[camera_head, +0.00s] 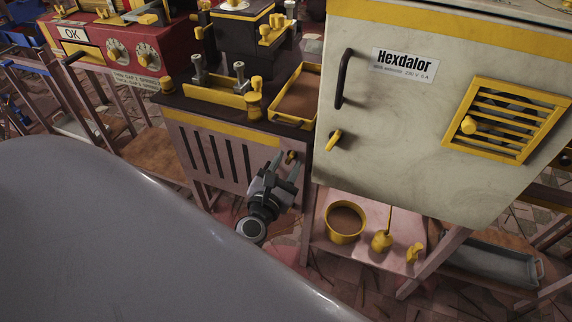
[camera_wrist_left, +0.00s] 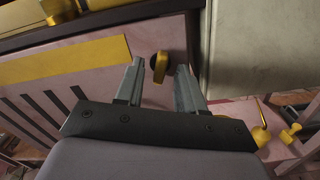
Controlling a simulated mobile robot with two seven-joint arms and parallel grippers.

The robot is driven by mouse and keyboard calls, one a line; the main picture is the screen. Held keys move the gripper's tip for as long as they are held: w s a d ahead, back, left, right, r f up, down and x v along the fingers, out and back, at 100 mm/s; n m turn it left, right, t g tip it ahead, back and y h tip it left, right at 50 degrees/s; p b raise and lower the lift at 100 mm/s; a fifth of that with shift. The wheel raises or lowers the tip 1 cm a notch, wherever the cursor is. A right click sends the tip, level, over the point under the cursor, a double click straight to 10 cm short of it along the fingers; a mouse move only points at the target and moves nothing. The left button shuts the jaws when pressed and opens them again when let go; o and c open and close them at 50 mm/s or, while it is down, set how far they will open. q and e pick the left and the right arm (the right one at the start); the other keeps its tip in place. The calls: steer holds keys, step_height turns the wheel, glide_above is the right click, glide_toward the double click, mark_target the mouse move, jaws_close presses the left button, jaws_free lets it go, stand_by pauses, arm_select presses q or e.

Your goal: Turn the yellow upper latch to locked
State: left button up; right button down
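A small yellow latch (camera_head: 290,158) sits on the upper right of the pink slotted front panel, partly hidden by my gripper. In the left wrist view the yellow latch (camera_wrist_left: 159,67) looks close to upright, beside a dark round part. My left gripper (camera_head: 287,162) is in front of this panel with its fingers apart. In the left wrist view the fingertips (camera_wrist_left: 160,66) are on either side of the latch, and neither clearly touches it. Another yellow latch (camera_head: 334,140) is on the pale cabinet door, below the dark handle. My right gripper is not in view.
The pale Hexdalor cabinet (camera_head: 400,130) stands close to the right of my left gripper. A yellow bowl (camera_head: 344,222) and small yellow items are on a low pink shelf (camera_head: 365,252). A yellow-rimmed tray (camera_head: 298,95) and yellow block are on the machine top.

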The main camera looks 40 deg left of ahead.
arm_select(q)
jaws_close()
